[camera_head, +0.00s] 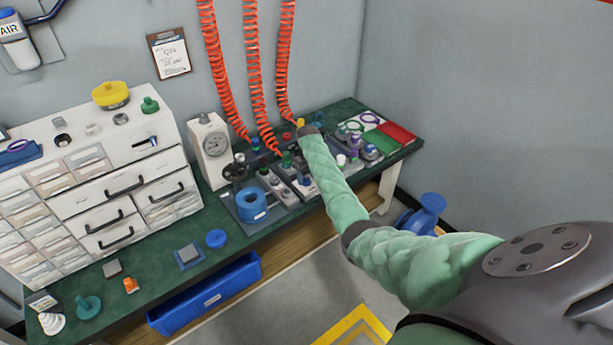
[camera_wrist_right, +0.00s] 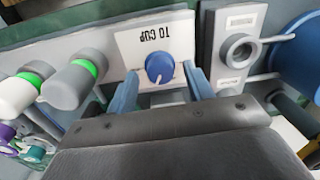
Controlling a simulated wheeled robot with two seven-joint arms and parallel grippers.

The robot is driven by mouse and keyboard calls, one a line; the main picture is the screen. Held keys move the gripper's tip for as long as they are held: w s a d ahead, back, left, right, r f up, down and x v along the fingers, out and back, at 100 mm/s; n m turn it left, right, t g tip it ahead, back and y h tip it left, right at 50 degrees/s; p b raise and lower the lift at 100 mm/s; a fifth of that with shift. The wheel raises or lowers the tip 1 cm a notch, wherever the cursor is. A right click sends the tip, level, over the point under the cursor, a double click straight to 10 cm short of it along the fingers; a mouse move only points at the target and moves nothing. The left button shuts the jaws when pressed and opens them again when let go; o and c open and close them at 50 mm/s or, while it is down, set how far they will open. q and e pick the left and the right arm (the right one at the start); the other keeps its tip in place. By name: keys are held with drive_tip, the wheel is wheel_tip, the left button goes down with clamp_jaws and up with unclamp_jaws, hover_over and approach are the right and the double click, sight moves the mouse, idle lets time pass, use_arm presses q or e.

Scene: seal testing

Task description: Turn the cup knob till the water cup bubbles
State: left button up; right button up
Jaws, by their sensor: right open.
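The blue cup knob (camera_wrist_right: 159,66) sits on a white plate marked "TO CUP" (camera_wrist_right: 157,36), upside down in the right wrist view. A pale mark on the knob points down in that view. My right gripper (camera_wrist_right: 162,82) is open, its two blue fingers either side of the knob with a gap showing at each side. In the head view my right arm reaches the bench fittings and hides the knob. A blue round vessel (camera_head: 251,205) stands on the bench, possibly the water cup; no bubbles can be made out. My left gripper is out of view.
Red coiled hoses (camera_head: 222,70) hang over the bench. A gauge box (camera_head: 211,150) and white drawers (camera_head: 125,190) stand left.

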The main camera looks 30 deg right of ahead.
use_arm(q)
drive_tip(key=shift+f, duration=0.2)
use_arm(e)
drive_tip(key=shift+f, duration=0.3)
drive_tip(key=c, duration=1)
